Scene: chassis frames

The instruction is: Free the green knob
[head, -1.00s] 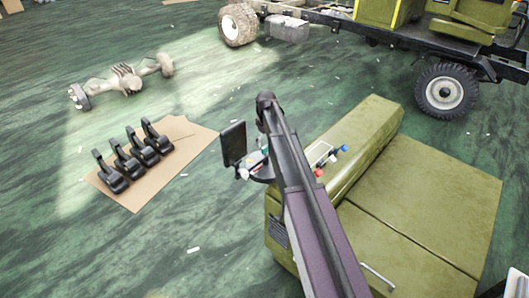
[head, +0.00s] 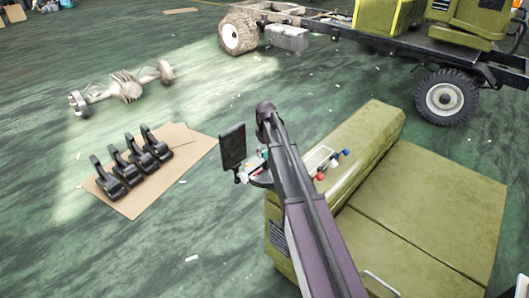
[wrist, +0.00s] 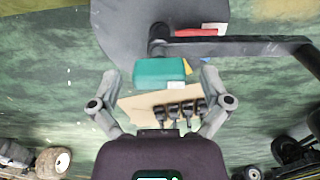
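A green knob (wrist: 160,71), teal and block-shaped, shows in the upper middle of the wrist view, in front of a grey round plate (wrist: 150,30). My gripper (wrist: 160,78) is open, with one grey finger on each side of the knob and a visible gap on both sides. I cannot tell how deep the fingertips reach relative to it. A dark bar (wrist: 240,46) runs from above the knob to the right. In the head view my arm covers most of this spot; a small teal patch (head: 265,153) shows left of the arm.
Close by are a red piece (wrist: 200,32) and a yellow piece (wrist: 188,66). An olive cabinet (head: 430,200) carries a red knob (head: 319,176) and a blue knob (head: 344,153). Black parts (head: 130,162) stand on cardboard (head: 190,150) on the floor. A truck chassis (head: 370,28) stands behind.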

